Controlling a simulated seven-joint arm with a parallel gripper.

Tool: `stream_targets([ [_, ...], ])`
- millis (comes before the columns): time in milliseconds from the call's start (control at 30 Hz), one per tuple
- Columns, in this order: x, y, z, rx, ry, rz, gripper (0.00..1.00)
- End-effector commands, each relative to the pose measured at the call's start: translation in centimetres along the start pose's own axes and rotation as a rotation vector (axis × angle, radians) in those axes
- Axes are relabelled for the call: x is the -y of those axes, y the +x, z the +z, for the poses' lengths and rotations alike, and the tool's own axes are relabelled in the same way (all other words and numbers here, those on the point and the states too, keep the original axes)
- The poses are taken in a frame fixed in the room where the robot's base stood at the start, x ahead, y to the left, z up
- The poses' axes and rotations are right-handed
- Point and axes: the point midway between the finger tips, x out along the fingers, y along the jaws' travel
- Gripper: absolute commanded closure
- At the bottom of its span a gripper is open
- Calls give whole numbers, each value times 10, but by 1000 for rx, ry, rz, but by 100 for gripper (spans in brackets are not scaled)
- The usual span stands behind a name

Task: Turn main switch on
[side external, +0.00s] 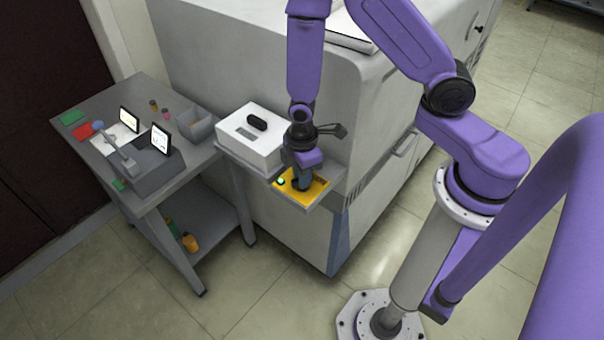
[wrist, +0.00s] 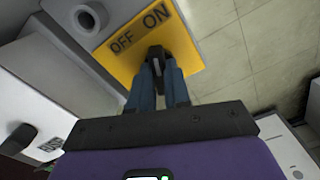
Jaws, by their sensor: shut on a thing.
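The main switch is a black knob (wrist: 156,51) on a yellow plate (wrist: 185,43) marked OFF and ON in the wrist view. OFF is left of ON there. My gripper (wrist: 157,68) has its two blue-grey fingers closed on the knob, one on each side. The fingers partly cover the knob, so which mark it points to is hard to tell. In the side view the yellow plate (side external: 317,187) sits on a grey ledge of the big machine, and my gripper (side external: 302,182) points down onto it, hiding the knob.
A small green light (side external: 281,181) glows at the plate's left end. A white box with a black handle (side external: 257,123) stands close left of my gripper. The large grey machine (side external: 215,60) rises behind. A grey cart (side external: 90,95) with small displays and bins is further left.

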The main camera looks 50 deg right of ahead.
Motion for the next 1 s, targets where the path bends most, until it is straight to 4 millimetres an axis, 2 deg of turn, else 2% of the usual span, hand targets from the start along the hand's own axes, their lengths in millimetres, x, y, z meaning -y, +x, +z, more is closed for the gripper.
stream_targets([
  [200,0,0,1,1,181,-1,100],
  [500,0,0,1,2,341,-1,100],
  [1000,0,0,2,2,402,-1,100],
])
